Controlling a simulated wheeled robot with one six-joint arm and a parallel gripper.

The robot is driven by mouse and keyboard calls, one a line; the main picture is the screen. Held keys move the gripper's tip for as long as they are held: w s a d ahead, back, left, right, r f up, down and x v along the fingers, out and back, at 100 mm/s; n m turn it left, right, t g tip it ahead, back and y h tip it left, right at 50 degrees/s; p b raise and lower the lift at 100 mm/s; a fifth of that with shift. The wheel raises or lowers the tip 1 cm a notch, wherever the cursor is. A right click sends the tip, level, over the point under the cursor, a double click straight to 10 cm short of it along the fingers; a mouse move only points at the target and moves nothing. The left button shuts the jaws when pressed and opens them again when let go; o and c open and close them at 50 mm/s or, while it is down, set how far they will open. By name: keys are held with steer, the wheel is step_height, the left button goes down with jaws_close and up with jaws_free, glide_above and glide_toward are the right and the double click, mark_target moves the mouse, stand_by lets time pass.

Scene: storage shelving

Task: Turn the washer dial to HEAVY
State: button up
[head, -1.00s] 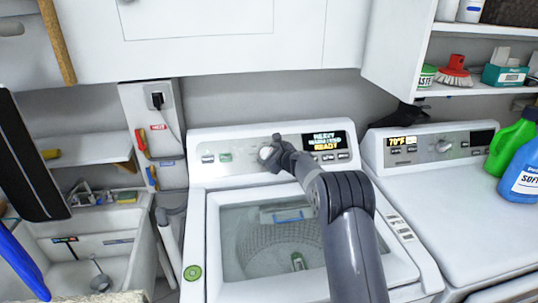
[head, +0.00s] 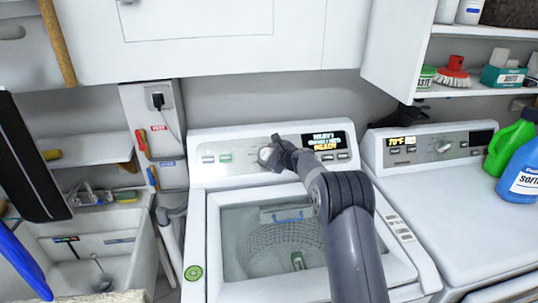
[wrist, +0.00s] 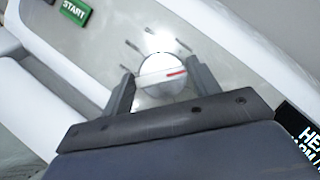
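The washer dial (head: 265,154) is a round silver knob on the washer's (head: 195,225) back panel. In the wrist view the dial (wrist: 165,76) shows a red pointer line aimed right and slightly up in the picture. My gripper (head: 277,154) is at the dial, and its dark fingers hide part of it. In the wrist view my gripper's fingers (wrist: 163,78) stand on both sides of the dial, very close to it; I cannot tell whether they press on it. The washer display (head: 325,142) reads HEAVY on its top line and READY at the bottom; the middle line is blurred.
The washer's lid window (head: 245,240) lies below my arm. A green START button (wrist: 75,10) is on the panel. A second machine (head: 480,215) stands at the right with green (head: 505,145) and blue (head: 522,178) bottles. A sink (head: 140,260) is at the left. Cabinets (head: 220,50) hang above.

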steer(key=o, duration=0.3)
steer(key=shift+s+d, duration=0.1)
steer(key=b+v, duration=0.4)
steer(key=v, duration=0.6)
steer(key=shift+s+d+r, duration=0.15)
steer(key=shift+s, duration=0.1)
steer(key=p+x, duration=0.3)
steer(key=x, duration=0.6)
steer(key=shift+w, duration=0.15)
steer(key=shift+p+x, duration=0.6)
steer(key=shift+x, duration=0.25)
